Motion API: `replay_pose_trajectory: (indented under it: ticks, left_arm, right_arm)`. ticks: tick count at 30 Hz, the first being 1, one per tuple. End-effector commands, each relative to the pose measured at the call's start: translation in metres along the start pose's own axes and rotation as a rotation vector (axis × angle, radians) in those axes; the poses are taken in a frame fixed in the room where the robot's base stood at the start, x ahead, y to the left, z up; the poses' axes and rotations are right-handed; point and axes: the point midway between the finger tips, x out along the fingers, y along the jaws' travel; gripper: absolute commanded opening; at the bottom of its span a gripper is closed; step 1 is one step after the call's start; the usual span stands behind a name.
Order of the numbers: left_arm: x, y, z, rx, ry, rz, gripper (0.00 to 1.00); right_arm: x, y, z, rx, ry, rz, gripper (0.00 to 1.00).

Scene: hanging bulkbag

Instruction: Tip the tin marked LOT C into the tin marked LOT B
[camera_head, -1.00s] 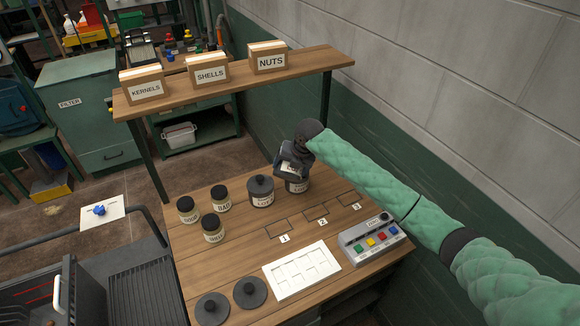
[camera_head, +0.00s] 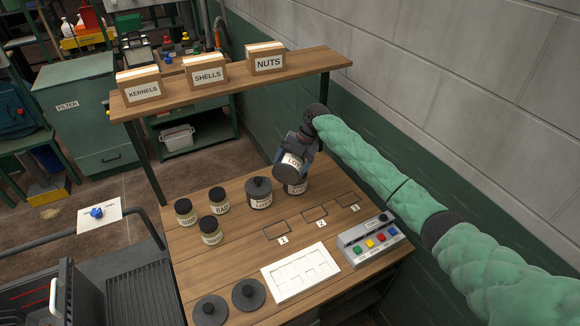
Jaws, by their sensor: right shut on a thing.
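My right gripper (camera_head: 301,150) is shut on a grey tin (camera_head: 292,163) with a white label, and holds it above the back of the table. The held tin is tilted, its dark end pointing down and left; its lot letter is too small to read surely. Another labelled grey tin (camera_head: 296,187) stands upright on the table just below it, its top partly hidden by the held tin. A third grey tin (camera_head: 259,194), with a knobbed lid on, stands to the left. I cannot see any contents pouring. My left gripper is not in view.
Several dark-lidded jars (camera_head: 210,229) stand at the left. Two round lids (camera_head: 249,293) lie at the front. A white tray (camera_head: 300,271), a button box (camera_head: 370,240) and numbered outlines (camera_head: 314,214) lie right of them. A shelf (camera_head: 230,82) with boxes spans the back.

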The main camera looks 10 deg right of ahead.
Motion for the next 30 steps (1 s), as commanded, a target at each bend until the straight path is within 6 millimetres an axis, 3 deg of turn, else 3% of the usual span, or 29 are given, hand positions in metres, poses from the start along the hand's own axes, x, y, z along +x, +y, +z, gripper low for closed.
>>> replay_pose_trajectory:
  ticks: [30]
  left_arm:
    - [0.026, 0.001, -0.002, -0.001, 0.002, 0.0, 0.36]
  right_arm:
    - [-0.011, 0.001, 0.021, 0.112, 0.289, 0.046, 0.54]
